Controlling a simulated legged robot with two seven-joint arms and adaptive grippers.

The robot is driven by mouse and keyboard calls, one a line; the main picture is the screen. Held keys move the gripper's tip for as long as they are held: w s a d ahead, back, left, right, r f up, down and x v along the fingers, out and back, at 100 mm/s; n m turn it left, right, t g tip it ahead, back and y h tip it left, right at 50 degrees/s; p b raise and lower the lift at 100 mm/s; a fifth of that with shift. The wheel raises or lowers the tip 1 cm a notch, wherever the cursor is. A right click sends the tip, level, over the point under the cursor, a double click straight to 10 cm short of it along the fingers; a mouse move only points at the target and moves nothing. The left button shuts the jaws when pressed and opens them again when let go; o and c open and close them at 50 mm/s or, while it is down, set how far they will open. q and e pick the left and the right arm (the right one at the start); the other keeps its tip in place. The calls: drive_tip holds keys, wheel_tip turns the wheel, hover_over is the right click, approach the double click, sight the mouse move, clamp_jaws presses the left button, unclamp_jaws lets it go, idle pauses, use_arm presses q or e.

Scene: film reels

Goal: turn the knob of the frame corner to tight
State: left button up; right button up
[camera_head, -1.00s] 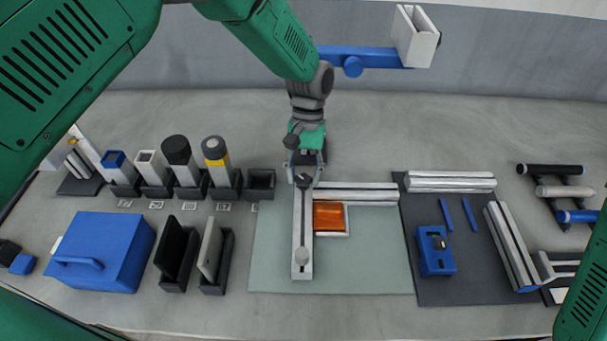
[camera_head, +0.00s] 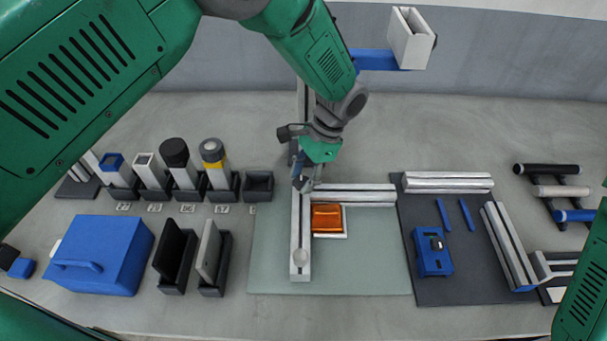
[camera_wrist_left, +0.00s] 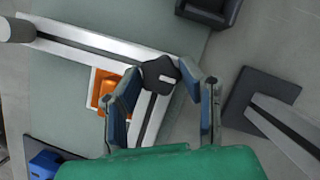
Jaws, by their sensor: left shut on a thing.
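The frame corner is an L of silver profiles on a pale green mat (camera_head: 270,270). One bar (camera_head: 300,240) runs toward me and the other (camera_head: 355,195) runs right. The dark knob (camera_wrist_left: 158,76) sits at the corner where they meet; it has a light mark on its top. My left gripper (camera_head: 303,182) is over that corner from behind. In the left wrist view its two fingers (camera_wrist_left: 160,74) are on either side of the knob, shut on it. In the head view the gripper mostly hides the knob. My right gripper is out of view.
An orange piece (camera_head: 326,217) lies inside the corner. A dark mat (camera_head: 440,285) with a blue block (camera_head: 432,252) lies right. Black holders and a blue box (camera_head: 100,255) stand left.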

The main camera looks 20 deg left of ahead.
use_arm(q)
drive_tip(key=shift+m+t+y+p, duration=0.3)
drive_tip(key=shift+m+t+y, duration=0.15)
drive_tip(key=shift+m, duration=1.15)
drive_tip(key=o, duration=1.1)
drive_tip(key=shift+o, duration=0.2)
drive_tip(key=v, duration=1.2)
drive_tip(key=shift+d, duration=0.1)
